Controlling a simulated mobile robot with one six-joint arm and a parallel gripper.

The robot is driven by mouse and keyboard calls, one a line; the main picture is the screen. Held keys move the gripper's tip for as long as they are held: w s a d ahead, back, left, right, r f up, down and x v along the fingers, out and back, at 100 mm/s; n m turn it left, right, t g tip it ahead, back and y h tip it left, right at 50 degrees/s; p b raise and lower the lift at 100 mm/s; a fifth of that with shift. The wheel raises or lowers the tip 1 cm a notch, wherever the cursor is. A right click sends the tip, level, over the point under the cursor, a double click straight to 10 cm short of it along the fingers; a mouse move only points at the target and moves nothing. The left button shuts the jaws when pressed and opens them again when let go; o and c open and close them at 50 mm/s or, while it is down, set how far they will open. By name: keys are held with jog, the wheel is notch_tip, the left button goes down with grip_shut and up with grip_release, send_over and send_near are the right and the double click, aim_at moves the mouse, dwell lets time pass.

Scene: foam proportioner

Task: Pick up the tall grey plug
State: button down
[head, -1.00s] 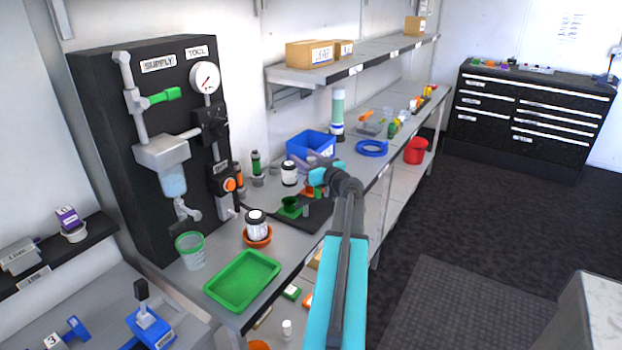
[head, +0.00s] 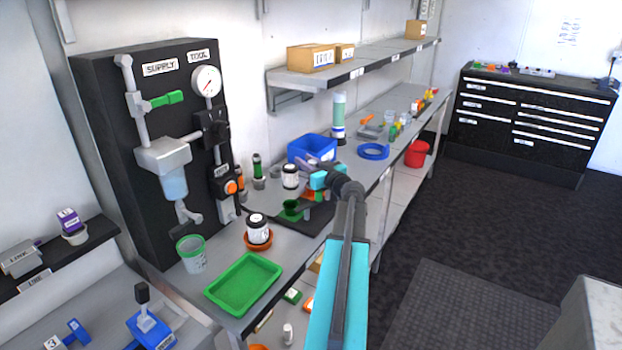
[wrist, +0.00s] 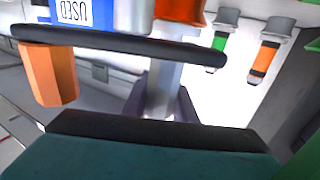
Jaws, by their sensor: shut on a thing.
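In the wrist view my gripper (wrist: 160,105) is shut on a pale grey upright piece, which I take to be the tall grey plug (wrist: 165,78). The plug stands out beyond the dark fingertips, and its far end runs behind a black bar-like edge. I cannot tell whether it touches anything there. In the head view I cannot make out the plug in the fingers.
A green tray (head: 243,284) lies at the front.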

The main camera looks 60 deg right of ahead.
notch_tip(320, 180, up, 10)
jog(key=b, duration=0.1)
jog(key=shift+b, duration=0.3)
dwell(0.6)
jog(key=shift+s, duration=0.1)
dwell(0.7)
